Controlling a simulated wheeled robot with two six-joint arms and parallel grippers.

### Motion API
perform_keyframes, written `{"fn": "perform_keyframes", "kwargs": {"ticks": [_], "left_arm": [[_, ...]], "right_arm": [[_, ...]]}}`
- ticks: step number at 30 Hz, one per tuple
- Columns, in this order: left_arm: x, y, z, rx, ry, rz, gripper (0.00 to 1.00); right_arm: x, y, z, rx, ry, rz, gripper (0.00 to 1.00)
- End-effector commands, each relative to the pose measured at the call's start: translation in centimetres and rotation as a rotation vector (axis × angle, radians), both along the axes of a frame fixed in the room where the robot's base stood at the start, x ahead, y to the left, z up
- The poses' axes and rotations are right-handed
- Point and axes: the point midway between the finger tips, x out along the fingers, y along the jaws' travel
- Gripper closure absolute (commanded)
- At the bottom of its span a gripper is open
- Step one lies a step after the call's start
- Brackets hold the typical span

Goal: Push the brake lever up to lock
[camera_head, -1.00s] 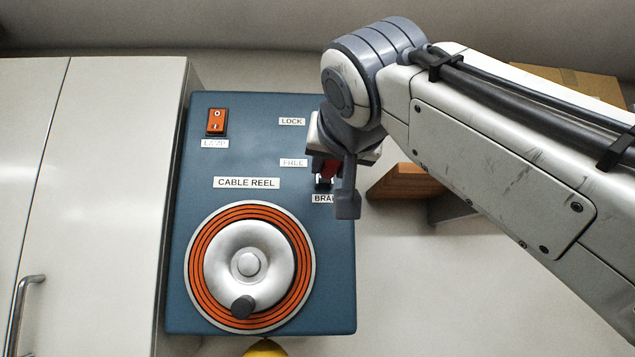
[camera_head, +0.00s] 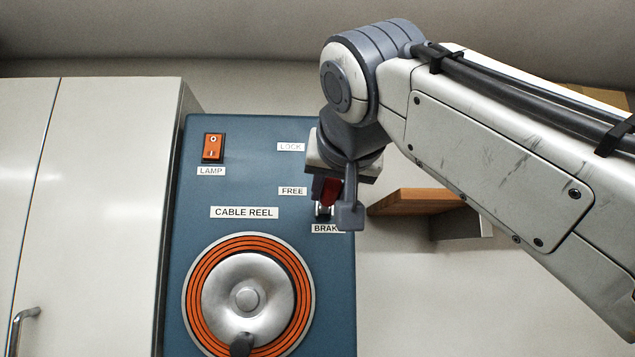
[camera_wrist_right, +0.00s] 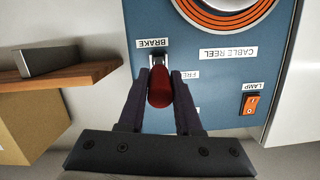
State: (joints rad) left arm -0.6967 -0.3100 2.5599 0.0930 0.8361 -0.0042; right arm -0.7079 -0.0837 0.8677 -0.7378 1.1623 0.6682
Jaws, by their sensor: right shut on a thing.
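The brake lever's red handle (camera_head: 330,190) stands out from the right side of the blue cable reel panel (camera_head: 225,195), above the BRAKE label and about level with the FREE label (camera_head: 292,191). The LOCK label (camera_head: 290,147) is higher up. My right gripper (camera_head: 325,199) is at the lever, and its wrist hides part of it. In the right wrist view, the two dark fingers of my right gripper (camera_wrist_right: 163,80) stand on either side of the red handle (camera_wrist_right: 160,90), shut on it. My left gripper is not in view.
An orange lamp switch (camera_head: 213,147) is at the panel's upper left. A silver reel wheel (camera_head: 247,275) with an orange ring is below. A white cabinet (camera_head: 90,200) stands at the left. A wooden shelf (camera_head: 415,201) is on the wall to the right.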

Motion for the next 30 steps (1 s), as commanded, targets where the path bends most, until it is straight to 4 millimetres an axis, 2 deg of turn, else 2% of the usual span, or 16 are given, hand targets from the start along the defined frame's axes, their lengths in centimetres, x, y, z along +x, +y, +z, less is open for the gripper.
{"fn": "perform_keyframes", "kwargs": {"ticks": [1, 3, 12, 25, 26, 27, 28, 30], "left_arm": [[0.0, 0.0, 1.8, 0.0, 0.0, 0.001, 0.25], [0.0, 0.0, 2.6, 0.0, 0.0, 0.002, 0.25], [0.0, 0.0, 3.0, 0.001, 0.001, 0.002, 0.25], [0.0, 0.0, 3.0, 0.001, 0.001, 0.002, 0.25], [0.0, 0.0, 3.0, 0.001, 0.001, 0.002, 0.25], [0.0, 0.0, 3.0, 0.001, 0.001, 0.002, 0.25], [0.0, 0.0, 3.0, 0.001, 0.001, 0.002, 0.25], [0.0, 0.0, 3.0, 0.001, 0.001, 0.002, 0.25]], "right_arm": [[0.1, 0.0, 1.3, 0.001, 0.024, -0.003, 1.0], [0.3, 0.0, 1.7, 0.003, 0.067, -0.006, 1.0], [0.4, -0.1, 1.9, 0.002, 0.151, -0.003, 1.0], [0.3, 0.0, 1.8, 0.0, 0.17, 0.003, 1.0], [0.3, 0.0, 1.8, 0.0, 0.17, 0.003, 0.63], [0.3, 0.0, 1.7, 0.0, 0.17, 0.003, 0.48], [0.3, 0.0, 1.7, 0.0, 0.171, 0.003, 0.37], [0.3, 0.0, 1.7, 0.0, 0.171, 0.003, 0.37]]}}
